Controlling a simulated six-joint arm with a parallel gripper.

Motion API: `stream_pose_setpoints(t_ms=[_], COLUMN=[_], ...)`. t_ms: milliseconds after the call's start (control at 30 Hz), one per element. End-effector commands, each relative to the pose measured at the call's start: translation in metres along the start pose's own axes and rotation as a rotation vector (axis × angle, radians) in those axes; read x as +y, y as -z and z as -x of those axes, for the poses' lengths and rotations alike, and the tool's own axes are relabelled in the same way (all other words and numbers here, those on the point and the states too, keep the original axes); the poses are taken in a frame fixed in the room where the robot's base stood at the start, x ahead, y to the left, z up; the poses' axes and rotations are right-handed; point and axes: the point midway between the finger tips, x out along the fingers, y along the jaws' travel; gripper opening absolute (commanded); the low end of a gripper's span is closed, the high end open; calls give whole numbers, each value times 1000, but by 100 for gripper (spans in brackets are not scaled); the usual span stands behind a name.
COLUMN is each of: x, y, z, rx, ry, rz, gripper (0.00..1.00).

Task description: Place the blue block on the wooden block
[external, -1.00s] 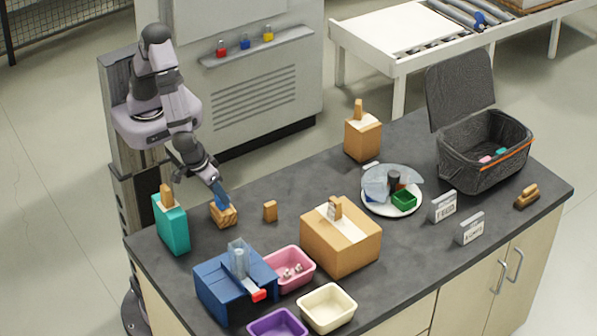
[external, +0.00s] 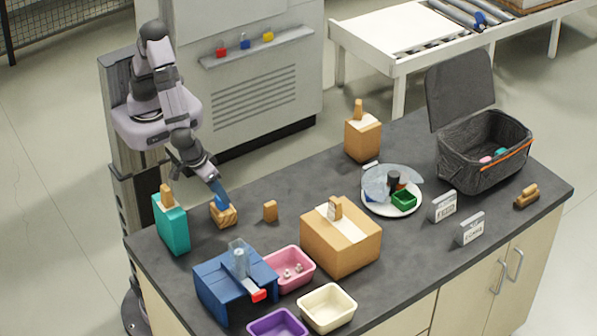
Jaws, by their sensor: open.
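My gripper (external: 220,196) points down at the left of the dark table, with its fingertips at the blue block (external: 221,203). The jaws are open, but the gap between the fingers is too small to make out. The blue block appears to rest on top of a wooden block (external: 224,217) with a striped surface; the contact is partly hidden by the gripper. A smaller plain wooden block (external: 270,211) stands alone to the right.
A teal box (external: 172,226) stands close on the left of my gripper. A blue box (external: 232,286), a pink bin (external: 290,268) and a cardboard box (external: 341,243) are nearer the front. A plate (external: 380,207) with items and a dark basket (external: 484,155) are at the right.

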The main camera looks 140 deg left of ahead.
Motion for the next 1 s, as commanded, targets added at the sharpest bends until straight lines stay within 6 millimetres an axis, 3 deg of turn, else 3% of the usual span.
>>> stream_pose_setpoints(t_ms=[500,700,1000], x=[1,0,-4], y=[-1,-1,0], z=[85,102,104], rx=[-2,-1,-10], ry=[-4,-1,3], rz=[0,-1,-35], gripper=[46,46,46])
